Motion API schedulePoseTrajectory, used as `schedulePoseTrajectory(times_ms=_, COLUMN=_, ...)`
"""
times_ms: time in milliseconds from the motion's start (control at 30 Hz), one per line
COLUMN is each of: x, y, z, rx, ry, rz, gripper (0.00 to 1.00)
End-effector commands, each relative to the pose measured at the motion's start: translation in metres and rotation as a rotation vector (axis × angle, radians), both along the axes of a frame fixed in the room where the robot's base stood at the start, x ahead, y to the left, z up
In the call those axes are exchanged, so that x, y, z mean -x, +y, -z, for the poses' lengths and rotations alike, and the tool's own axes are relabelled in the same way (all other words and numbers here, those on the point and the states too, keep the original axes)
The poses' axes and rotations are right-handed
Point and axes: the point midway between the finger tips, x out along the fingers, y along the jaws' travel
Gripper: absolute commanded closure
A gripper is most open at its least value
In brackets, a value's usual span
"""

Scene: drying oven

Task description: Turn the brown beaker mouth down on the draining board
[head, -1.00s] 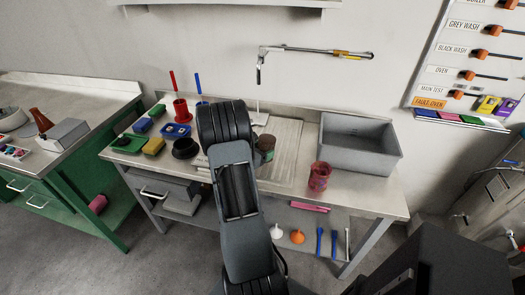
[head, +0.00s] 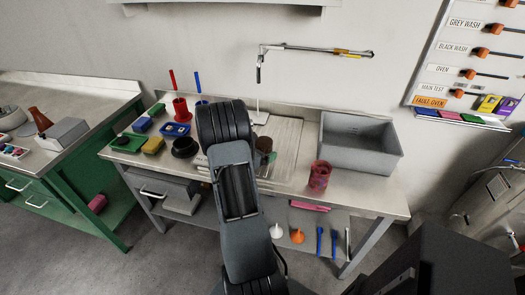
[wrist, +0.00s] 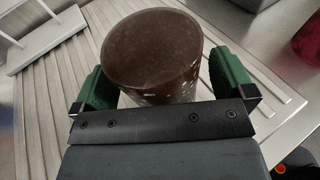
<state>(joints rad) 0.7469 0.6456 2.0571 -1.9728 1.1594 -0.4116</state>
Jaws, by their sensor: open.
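The brown beaker (wrist: 150,45) shows a closed, flat brown end toward the wrist camera, so it appears mouth down. It looks upright on the ribbed draining board (wrist: 45,110); its lower rim is hidden behind my gripper. My gripper (wrist: 166,88) is open, with one green finger on each side of the beaker.
A grey basin (head: 358,145) stands right of the board, with a red beaker (head: 320,176) in front of it. A black bowl (head: 185,147), sponges and brushes crowd the left. A tap (head: 258,75) hangs above.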

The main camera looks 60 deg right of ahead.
Motion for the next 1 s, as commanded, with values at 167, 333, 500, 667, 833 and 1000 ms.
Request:
schedulePoseTrajectory(times_ms=167, x=-0.006, y=0.019, z=-0.004, rx=0.001, ry=-0.001, rz=-0.004, gripper=0.00)
schedulePoseTrajectory(times_ms=333, x=-0.013, y=0.052, z=-0.011, rx=0.001, ry=-0.001, rz=-0.005, gripper=0.00)
schedulePoseTrajectory(times_ms=500, x=-0.020, y=0.085, z=-0.019, rx=0.001, ry=-0.001, rz=-0.006, gripper=0.00)
schedulePoseTrajectory(times_ms=667, x=-0.025, y=0.109, z=-0.024, rx=0.001, ry=-0.002, rz=-0.004, gripper=0.00)
schedulePoseTrajectory(times_ms=833, x=-0.028, y=0.125, z=-0.027, rx=0.001, ry=0.000, rz=-0.003, gripper=0.00)
schedulePoseTrajectory(times_ms=1000, x=-0.028, y=0.130, z=-0.029, rx=0.001, ry=0.000, rz=0.000, gripper=0.00)
